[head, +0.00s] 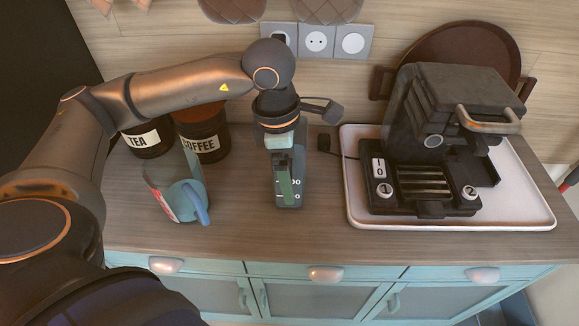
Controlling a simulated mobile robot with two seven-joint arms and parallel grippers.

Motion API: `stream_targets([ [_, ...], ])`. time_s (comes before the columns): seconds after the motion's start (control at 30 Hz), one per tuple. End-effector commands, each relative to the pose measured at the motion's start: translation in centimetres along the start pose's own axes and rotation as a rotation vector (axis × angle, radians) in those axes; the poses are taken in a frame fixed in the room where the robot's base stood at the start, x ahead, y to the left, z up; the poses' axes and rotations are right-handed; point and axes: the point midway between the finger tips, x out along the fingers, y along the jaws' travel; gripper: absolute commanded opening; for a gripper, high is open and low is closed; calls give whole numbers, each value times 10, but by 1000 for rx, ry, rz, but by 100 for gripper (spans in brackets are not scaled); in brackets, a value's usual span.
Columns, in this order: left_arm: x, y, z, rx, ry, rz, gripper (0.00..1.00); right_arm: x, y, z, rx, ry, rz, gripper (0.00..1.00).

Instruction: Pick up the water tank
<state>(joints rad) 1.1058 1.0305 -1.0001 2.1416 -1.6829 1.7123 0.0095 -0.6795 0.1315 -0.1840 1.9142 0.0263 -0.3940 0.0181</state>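A grey see-through container with a blue handle and a red and white label (165,182) stands on the wooden counter, left of centre. It may be the water tank, but I cannot tell for sure. My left gripper (284,165) points down over the middle of the counter, to the right of that container and apart from it. A dark teal device with white markings (292,198) is under and behind the gripper, partly hidden by it. I cannot tell whether the fingers touch it or how far apart they are. My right gripper is not in view.
Tea (150,140) and coffee (204,137) canisters stand behind the container, under my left arm. A round brown tray (455,45) leans on the wall. The front counter is clear.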

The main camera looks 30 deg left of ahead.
Motion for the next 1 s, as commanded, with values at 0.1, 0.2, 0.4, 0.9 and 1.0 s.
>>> stream_targets([
  [0.1,11,-1,0,1,1,-1,98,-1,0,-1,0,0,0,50],
  [0.2,13,0,0,2,0,1,98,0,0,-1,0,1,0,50],
  [0.4,13,0,0,2,-1,1,92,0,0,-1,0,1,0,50],
  [0.9,12,0,0,2,-1,1,36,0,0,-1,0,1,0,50],
  [1.0,12,0,0,2,-1,1,24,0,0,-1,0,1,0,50],
])
